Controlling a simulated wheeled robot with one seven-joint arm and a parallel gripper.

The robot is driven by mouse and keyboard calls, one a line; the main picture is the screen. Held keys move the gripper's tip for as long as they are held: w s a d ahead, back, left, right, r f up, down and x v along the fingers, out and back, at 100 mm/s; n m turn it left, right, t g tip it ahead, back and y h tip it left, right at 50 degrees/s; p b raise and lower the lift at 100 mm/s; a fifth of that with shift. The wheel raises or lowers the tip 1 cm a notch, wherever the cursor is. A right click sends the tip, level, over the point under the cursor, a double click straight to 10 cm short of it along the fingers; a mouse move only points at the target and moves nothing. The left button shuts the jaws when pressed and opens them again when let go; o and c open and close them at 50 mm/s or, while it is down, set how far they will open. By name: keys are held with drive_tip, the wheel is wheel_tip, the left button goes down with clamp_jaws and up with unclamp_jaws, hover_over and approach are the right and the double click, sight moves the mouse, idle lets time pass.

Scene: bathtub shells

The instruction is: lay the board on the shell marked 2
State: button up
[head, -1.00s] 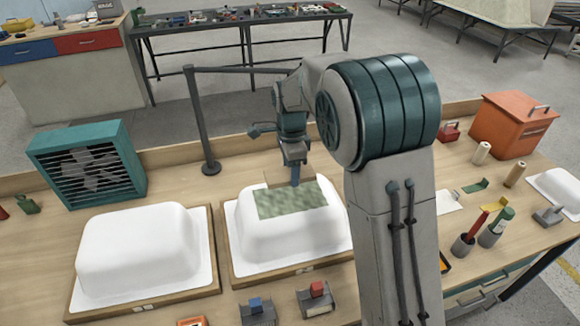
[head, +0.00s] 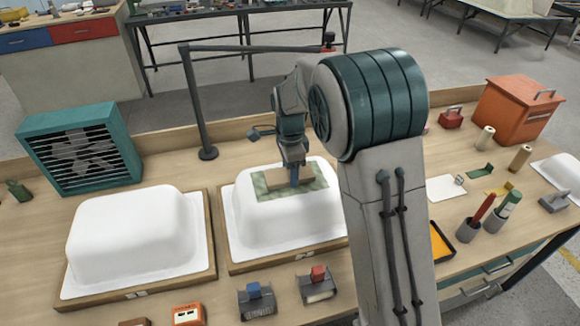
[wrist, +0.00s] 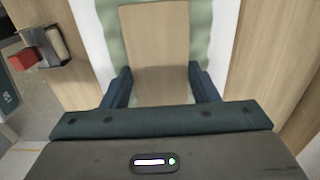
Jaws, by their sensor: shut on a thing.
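Two white bathtub shells stand upside down on wooden bases, a left one (head: 135,235) and a right one (head: 285,225). Small labels sit on the front edges of the bases, too small to read, so I cannot tell which is 2. A green mottled patch (head: 321,181) lies on top of the right shell. My gripper (head: 294,180) is shut on a flat light-wood board (head: 272,185), over that patch. In the wrist view the board (wrist: 155,45) sits between both fingers, with the patch (wrist: 111,18) showing beside it. I cannot tell whether the board touches the patch.
A teal fan box (head: 80,150) stands at the left and a dark post (head: 198,110) behind the shells. Tools with blue (head: 256,300) and red (head: 318,284) blocks stand in front of the right shell. An orange box (head: 515,112) is at the back right.

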drive_tip(key=shift+f, duration=0.35)
idle(0.7)
drive_tip(key=o, duration=1.6)
drive_tip(key=shift+c, duration=0.2)
drive_tip(key=shift+r, duration=0.15)
drive_tip(key=shift+r+p, duration=2.5)
drive_tip(key=shift+r, duration=0.9)
